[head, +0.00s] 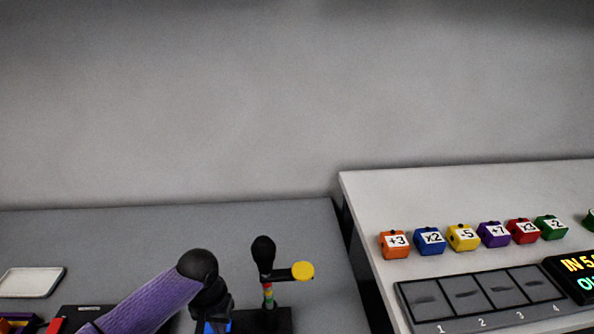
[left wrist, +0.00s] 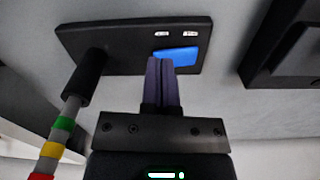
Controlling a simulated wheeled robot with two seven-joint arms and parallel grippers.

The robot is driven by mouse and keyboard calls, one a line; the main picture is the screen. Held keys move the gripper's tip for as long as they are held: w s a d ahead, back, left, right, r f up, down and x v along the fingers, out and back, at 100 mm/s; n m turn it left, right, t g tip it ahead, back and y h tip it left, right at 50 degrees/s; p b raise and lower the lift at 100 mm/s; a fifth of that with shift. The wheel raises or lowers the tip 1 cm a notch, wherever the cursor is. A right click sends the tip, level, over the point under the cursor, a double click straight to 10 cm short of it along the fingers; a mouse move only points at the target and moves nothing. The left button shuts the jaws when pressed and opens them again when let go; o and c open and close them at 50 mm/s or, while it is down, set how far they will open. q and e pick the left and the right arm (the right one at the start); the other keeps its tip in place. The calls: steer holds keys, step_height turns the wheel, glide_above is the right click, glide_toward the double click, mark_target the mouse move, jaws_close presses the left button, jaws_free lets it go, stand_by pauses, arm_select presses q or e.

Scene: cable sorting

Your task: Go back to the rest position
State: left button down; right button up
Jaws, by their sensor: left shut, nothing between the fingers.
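My left arm (head: 150,300), with a purple forearm and a black wrist, reaches in from the bottom left in the head view. My left gripper (left wrist: 161,64) is shut and empty in the left wrist view. Its fingertips appear over or close to a blue pad (left wrist: 177,56) on a black base plate (left wrist: 110,42); I cannot tell whether they touch it. The blue pad also shows below the wrist in the head view (head: 217,327). My right gripper is in neither view.
A black-topped post (head: 263,252) with coloured bands and a yellow disc (head: 303,271) stands just right of my left wrist. A white tray (head: 30,283) lies at left. On the right table (head: 372,207) are several coloured number blocks (head: 462,238) and a numbered slot board (head: 480,300).

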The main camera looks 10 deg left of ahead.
arm_select(q)
steer(key=s+d, duration=0.1)
steer(key=s+d+f+m, duration=0.1)
steer(key=s+d, duration=0.1)
steer(key=s+d+f+m, duration=0.1)
steer(key=d, duration=0.1)
steer(key=shift+s+d+f+h, duration=0.15)
steer(key=shift+s+d+h, duration=0.15)
steer(key=shift+h, duration=0.1)
steer(key=s+d+m+t, duration=0.1)
steer(key=s+d+m, duration=0.1)
steer(key=s+d, duration=0.3)
steer(key=s+a+r+n+t+y, duration=0.1)
steer(key=s+a+r, duration=0.15)
steer(key=s, duration=0.25)
steer(key=s+a+r+n+t, duration=0.1)
steer(key=s+a+r, duration=0.15)
steer(key=s, duration=0.35)
steer(key=s+f+g, duration=0.1)
steer(key=s+f, duration=0.2)
steer(key=f, duration=1.6)
steer(key=s+a+f+m+g, duration=0.1)
steer(key=s+a+f, duration=0.2)
steer(key=s+f, duration=0.6)
steer(key=s, duration=0.4)
steer(key=shift+a+f+g, duration=0.2)
steer(key=shift+g, duration=0.1)
